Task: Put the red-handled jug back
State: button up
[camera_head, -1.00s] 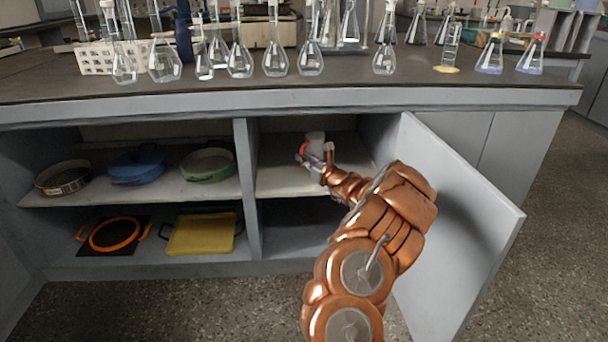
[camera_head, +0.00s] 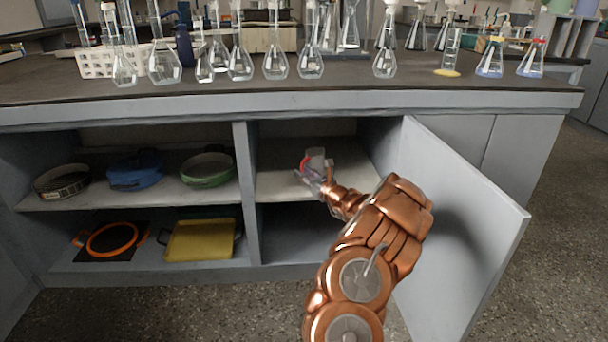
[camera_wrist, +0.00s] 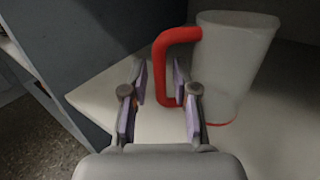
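The red-handled jug has a whitish body (camera_wrist: 232,60) and a red handle (camera_wrist: 160,75). It stands upright on the upper right shelf of the open cupboard, and in the head view its body (camera_head: 316,156) shows just beyond my gripper. My gripper (camera_wrist: 158,90) is open, its two purple-padded fingers apart. In the wrist view the handle's lower part appears near the right finger, and nothing is clamped between the fingers. In the head view my gripper (camera_head: 311,178) is small beside the jug, at the shelf's front.
The cupboard door (camera_head: 465,220) hangs open to the right of my arm. A divider (camera_head: 246,190) stands left of the jug's shelf. Pans, including a green one (camera_head: 207,180), fill the left shelves. Glass flasks (camera_head: 275,65) crowd the worktop above. The lower right compartment looks empty.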

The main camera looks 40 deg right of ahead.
jog(key=shift+o, duration=0.3)
jog(key=shift+r, duration=0.1)
jog(key=s+p, duration=0.4)
jog(key=s, duration=0.8)
jog(key=shift+a+f, duration=0.2)
jog(key=shift+a, duration=0.2)
